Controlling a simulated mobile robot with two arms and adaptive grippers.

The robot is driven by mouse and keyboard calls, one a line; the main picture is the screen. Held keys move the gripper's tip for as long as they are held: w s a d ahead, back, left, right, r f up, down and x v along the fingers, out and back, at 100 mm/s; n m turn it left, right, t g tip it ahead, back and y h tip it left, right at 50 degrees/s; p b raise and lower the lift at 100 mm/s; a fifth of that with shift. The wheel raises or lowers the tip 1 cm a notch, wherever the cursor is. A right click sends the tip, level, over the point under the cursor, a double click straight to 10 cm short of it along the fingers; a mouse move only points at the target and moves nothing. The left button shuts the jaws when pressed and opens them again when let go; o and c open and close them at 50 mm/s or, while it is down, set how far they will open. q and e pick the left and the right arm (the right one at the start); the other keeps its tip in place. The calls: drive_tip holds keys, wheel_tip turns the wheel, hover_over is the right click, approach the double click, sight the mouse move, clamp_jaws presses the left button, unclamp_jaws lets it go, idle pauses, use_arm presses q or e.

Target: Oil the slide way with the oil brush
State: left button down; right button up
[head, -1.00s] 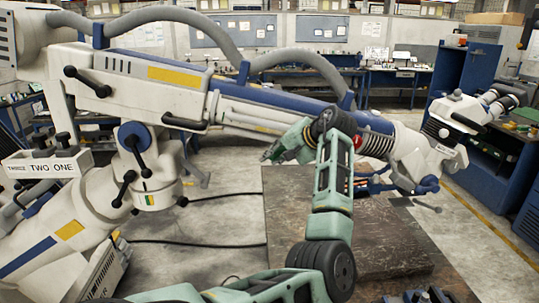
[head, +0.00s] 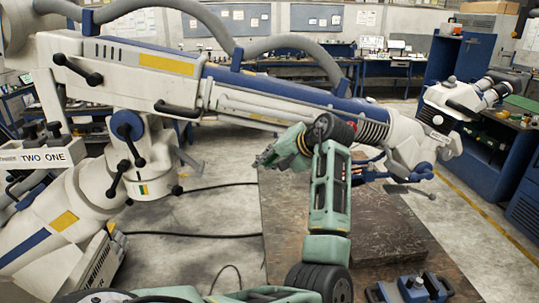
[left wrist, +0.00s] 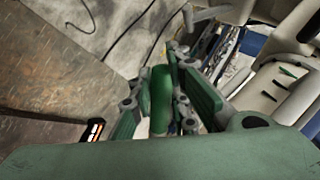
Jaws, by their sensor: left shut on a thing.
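The microscope arm carries a pale slide way (head: 245,106) with long rails along its boom, below a blue strip. My left gripper (head: 265,160) is in front of and below the boom, pointing left; the gap between it and the rails is hard to judge. In the left wrist view my left gripper (left wrist: 168,95) is shut on a green cylindrical handle (left wrist: 161,98), which looks like the oil brush's. The brush's bristles cannot be made out. My right gripper is not in view.
A brown table (head: 282,235) with a raised slab (head: 372,238) lies under my arm. A blue knobbed fixture (head: 415,288) sits at its front right. A holder labelled TWO and ONE (head: 45,157) stands at left. The microscope head (head: 440,110) hangs at right. Cables cross the floor.

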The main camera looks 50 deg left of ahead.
use_arm(q)
drive_tip(key=shift+f, duration=0.1)
drive_tip(key=shift+s+d+f, duration=0.75)
drive_tip(key=shift+s+d, duration=0.1)
drive_tip(key=shift+s, duration=0.1)
drive_tip(key=shift+a, duration=0.15)
